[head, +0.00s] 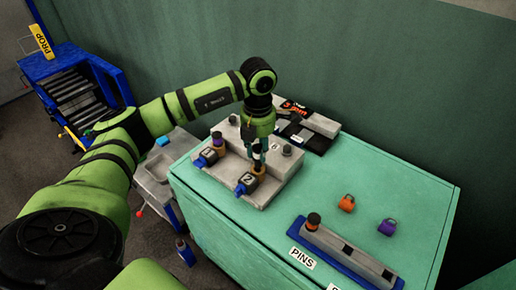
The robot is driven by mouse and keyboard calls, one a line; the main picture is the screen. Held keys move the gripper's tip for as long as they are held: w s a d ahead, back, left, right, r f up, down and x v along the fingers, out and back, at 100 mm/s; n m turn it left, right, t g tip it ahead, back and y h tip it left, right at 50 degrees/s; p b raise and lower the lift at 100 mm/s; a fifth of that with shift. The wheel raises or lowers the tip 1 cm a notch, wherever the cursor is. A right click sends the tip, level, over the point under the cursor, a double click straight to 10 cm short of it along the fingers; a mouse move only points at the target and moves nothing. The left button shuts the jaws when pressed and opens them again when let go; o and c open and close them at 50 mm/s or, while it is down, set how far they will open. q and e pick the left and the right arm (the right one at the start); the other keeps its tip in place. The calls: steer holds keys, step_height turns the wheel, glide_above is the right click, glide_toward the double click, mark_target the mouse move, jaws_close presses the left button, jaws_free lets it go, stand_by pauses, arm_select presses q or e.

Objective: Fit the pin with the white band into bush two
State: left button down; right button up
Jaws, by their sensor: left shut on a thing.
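My left gripper (258,144) points down over the front of the grey press block (285,172) and is shut on a dark pin with a white band (258,154). The pin is upright, with its lower end at bush two (258,168), a brownish ring behind the block labelled 2 (247,183). I cannot tell whether the pin's tip is inside the bush or just above it. My right gripper is not in view.
Another dark pin (217,137) stands at the neighbouring station. Orange (346,203) and purple (388,227) pieces lie on the green bench (420,190). A black-and-red item (297,120) lies behind the press.

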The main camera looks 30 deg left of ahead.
mark_target(258, 160)
arm_select(q)
steer(key=shift+f+b, duration=1.85)
steer(key=shift+f, duration=0.35)
steer(key=c, duration=0.9)
jaws_free()
step_height(258, 160, up, 12)
stand_by(0.3)
